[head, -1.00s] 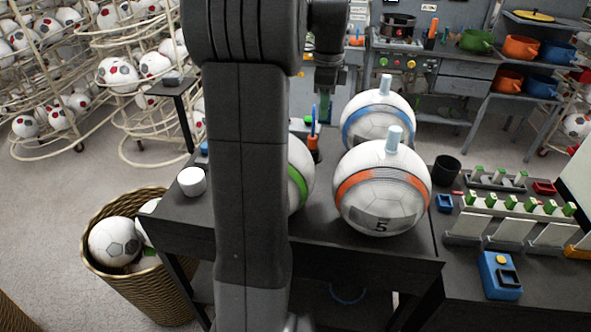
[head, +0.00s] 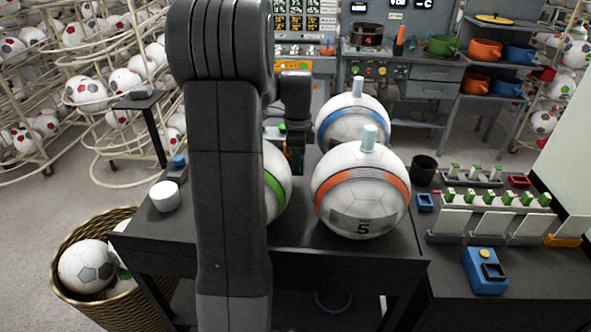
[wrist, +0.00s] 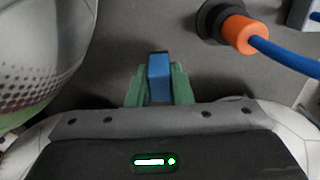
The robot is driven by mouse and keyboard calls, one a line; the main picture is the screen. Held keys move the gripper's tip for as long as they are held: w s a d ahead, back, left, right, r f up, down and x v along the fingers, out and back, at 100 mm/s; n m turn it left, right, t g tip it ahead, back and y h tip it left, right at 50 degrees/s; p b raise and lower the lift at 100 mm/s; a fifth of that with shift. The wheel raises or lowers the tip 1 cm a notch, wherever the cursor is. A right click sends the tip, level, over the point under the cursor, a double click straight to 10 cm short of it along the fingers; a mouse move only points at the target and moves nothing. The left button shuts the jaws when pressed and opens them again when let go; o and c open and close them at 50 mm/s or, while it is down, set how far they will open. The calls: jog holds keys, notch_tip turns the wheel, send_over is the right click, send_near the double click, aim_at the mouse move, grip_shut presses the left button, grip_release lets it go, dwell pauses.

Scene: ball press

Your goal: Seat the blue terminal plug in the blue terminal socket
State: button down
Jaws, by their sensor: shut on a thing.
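My gripper (wrist: 159,88) shows in the wrist view, its two green fingers shut on a blue block (wrist: 159,72), which looks like the blue terminal plug. Dark grey table surface lies beyond the block; I cannot tell whether it touches anything. No blue socket is clearly seen in the wrist view.
An orange plug (wrist: 238,33) with a blue cable sits in a black round socket (wrist: 211,20) to the right. A green-banded ball (head: 276,183) is close by, with orange-banded (head: 360,192) and blue-banded (head: 352,118) balls rightward.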

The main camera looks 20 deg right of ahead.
aim_at(297, 174)
jog(key=shift+f, duration=1.8)
jog(key=shift+f, duration=0.1)
jog(key=c, duration=1.3)
grip_release()
